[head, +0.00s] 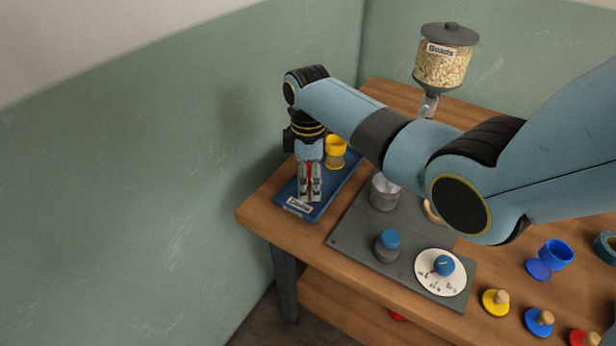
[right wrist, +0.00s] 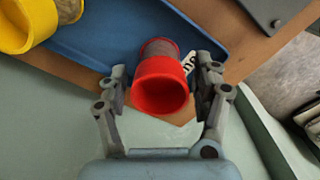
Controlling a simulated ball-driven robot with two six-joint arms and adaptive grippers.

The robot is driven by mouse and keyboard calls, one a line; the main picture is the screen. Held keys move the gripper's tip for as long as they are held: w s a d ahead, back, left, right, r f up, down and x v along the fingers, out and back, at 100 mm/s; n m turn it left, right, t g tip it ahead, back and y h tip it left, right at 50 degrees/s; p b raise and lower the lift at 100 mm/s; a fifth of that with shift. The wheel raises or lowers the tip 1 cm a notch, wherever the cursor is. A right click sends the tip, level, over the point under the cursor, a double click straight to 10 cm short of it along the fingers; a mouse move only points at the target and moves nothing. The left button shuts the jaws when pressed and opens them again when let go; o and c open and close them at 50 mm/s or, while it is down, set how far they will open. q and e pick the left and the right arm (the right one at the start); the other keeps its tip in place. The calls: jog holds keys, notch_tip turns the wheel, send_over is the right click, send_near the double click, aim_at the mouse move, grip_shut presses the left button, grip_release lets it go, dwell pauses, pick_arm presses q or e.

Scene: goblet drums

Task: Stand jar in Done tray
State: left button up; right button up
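The blue Done tray (head: 333,192) lies at the table's far left corner, its label (head: 300,206) at the front end; the tray also shows in the right wrist view (right wrist: 98,40). A red jar (right wrist: 160,82) is upright over the tray's label end, partly covering the label in the right wrist view. My right gripper (right wrist: 162,72) has a finger on each side of it, with a small gap showing on both sides. In the head view the right gripper (head: 310,192) points down and hides most of the jar. My left gripper is out of view.
A yellow jar (head: 336,146) stands in the tray behind my gripper. A grey plate (head: 350,237) with a metal cup (head: 384,194), blue-capped post (head: 388,243) and dial (head: 442,272) lies right of it. A bead dispenser (head: 443,62), blue jar (head: 555,254) and several stoppers are further right.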

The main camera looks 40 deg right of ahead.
jog(key=shift+r, duration=0.1)
jog(key=shift+r, duration=0.35)
notch_tip(320, 180, up, 11)
jog(key=p, duration=0.1)
jog(key=shift+r, duration=0.2)
